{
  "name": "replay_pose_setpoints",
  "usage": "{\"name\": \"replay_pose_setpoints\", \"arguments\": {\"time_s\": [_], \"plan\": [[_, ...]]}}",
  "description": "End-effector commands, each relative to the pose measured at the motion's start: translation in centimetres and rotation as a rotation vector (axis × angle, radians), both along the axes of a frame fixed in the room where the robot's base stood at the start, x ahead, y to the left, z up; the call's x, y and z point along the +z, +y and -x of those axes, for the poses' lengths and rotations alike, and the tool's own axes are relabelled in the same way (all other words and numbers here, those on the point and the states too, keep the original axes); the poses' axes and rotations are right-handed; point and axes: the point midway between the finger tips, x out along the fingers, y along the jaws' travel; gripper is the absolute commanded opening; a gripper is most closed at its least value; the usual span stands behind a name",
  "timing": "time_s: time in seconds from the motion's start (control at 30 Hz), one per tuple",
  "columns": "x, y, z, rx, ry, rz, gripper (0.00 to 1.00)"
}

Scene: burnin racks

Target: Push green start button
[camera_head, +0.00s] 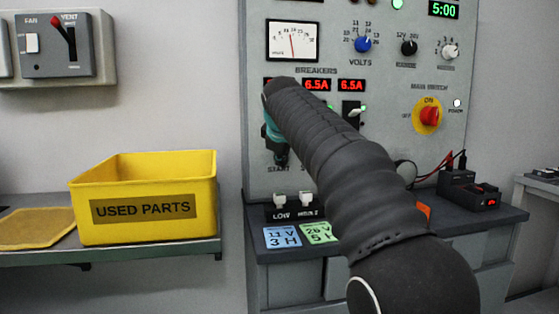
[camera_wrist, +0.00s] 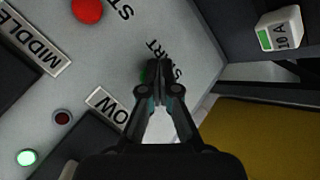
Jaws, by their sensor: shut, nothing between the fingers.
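I cannot tell whether the tips touch the button. In the head view my gripper (camera_head: 281,160) points at the panel (camera_head: 385,140), just above the START lettering, and the button is hidden there behind my arm and gripper.
A red stop button (camera_wrist: 87,10) sits near the start button. LOW and MIDDLE labels and a lit green lamp (camera_wrist: 27,157) are at left. The yellow used parts bin (camera_head: 145,235) stands on a shelf left of the panel. A red main switch (camera_head: 429,115) is at right.

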Motion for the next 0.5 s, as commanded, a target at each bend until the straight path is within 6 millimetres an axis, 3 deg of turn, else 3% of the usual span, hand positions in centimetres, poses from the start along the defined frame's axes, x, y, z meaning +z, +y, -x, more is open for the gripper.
{"name": "replay_pose_setpoints", "arguments": {"time_s": [0.5], "plan": [[-0.1,-0.4,1.6,0.0,0.0,0.0,0.0]]}}
